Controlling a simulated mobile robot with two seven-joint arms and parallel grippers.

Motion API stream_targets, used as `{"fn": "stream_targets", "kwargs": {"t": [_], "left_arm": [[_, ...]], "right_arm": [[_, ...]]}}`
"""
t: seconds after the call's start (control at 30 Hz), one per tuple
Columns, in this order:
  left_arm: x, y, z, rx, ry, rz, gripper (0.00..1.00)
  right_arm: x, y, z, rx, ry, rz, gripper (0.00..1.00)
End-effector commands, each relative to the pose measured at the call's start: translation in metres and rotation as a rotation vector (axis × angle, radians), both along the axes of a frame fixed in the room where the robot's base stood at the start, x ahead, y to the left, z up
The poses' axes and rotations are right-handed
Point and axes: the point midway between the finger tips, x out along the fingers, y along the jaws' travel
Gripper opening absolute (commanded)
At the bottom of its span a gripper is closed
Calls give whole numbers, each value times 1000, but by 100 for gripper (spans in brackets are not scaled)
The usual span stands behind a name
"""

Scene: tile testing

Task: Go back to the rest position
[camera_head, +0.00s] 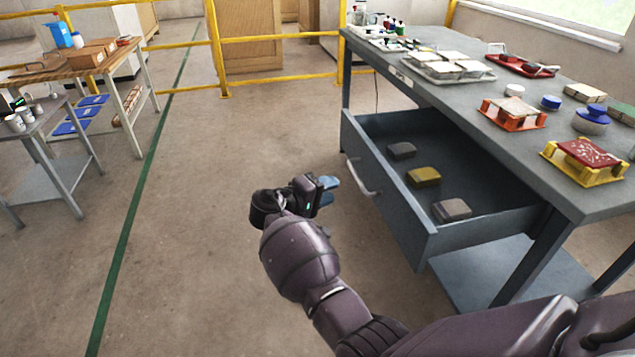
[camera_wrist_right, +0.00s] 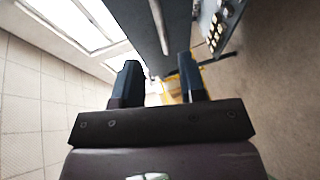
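My right gripper (camera_head: 329,190) is in the head view, held out over the floor to the left of the open drawer (camera_head: 408,205). It is apart from the drawer and its handle (camera_head: 362,178). In the right wrist view the two fingers of this gripper (camera_wrist_right: 157,82) stand apart with nothing between them, so it is open and empty. My left gripper is not in either view.
The workbench (camera_head: 480,110) on the right carries trays and tiles. Its pulled-out drawer holds a grey block (camera_head: 401,150), a yellow block (camera_head: 424,176) and another grey block (camera_head: 452,210). Tables (camera_head: 52,130) stand at the left. Yellow railing (camera_head: 282,78) runs behind. The middle floor is clear.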

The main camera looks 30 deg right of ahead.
Motion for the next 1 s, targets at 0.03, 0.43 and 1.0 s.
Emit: {"fn": "stream_targets", "kwargs": {"t": [0.03,0.43,1.0], "left_arm": [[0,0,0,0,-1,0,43],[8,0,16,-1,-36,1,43],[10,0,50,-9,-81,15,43]], "right_arm": [[0,0,0,0,0,0,38],[-21,-17,-17,64,-5,66,38],[-151,-42,-96,458,-104,410,38]]}}
